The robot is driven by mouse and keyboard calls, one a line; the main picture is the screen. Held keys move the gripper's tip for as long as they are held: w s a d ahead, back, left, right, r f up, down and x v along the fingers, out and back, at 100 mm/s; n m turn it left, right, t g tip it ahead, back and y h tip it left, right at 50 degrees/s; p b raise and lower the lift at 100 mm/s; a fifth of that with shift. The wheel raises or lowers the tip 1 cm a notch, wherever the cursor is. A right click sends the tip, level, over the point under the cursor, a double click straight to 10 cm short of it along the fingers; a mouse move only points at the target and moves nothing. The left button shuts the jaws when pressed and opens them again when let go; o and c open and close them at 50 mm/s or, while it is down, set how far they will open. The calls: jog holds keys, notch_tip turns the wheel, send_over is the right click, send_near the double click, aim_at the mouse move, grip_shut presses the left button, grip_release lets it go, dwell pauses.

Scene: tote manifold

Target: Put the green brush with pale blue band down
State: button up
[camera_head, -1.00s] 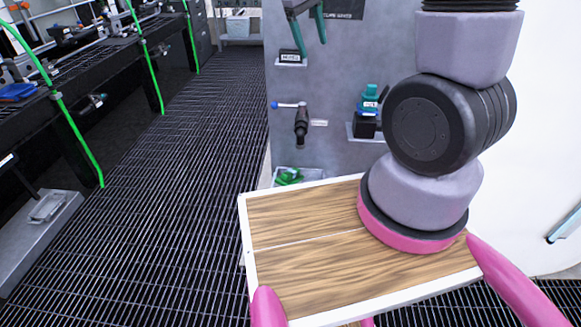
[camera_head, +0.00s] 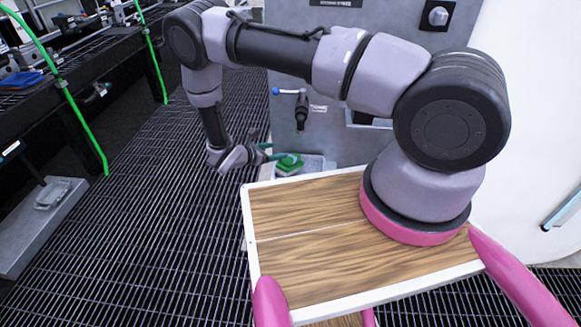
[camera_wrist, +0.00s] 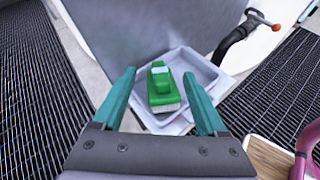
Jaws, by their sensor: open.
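The green brush with pale blue band (camera_wrist: 162,88) lies in a pale grey tray (camera_wrist: 203,70) in the wrist view. In the head view the brush (camera_head: 289,165) also shows in the tray (camera_head: 315,163), just beyond the wooden board. My gripper (camera_wrist: 163,80) has its two teal fingers spread wide, with the brush seen between and beyond them. I see no contact between the fingers and the brush. In the head view my gripper (camera_head: 278,152) is beside the tray on its left, reaching towards it.
The tray stands against a grey panel (camera_head: 345,150). A black lever with a blue tip (camera_head: 300,108) sticks out of the panel above it; its tip looks orange in the wrist view (camera_wrist: 276,27). My wooden-topped base is in front. Dark grating floor (camera_head: 170,230) is clear at left.

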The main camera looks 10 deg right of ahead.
aim_at(290, 160)
notch_tip(290, 160, down, 6)
jog(key=s+f+n+t, duration=0.1)
jog(key=s+n+t, duration=0.1)
jog(key=n, duration=0.1)
jog(key=x, duration=1)
jog(key=shift+w+r, duration=0.15)
jog(key=shift+w, duration=0.2)
jog(key=shift+c, duration=0.3)
grip_shut()
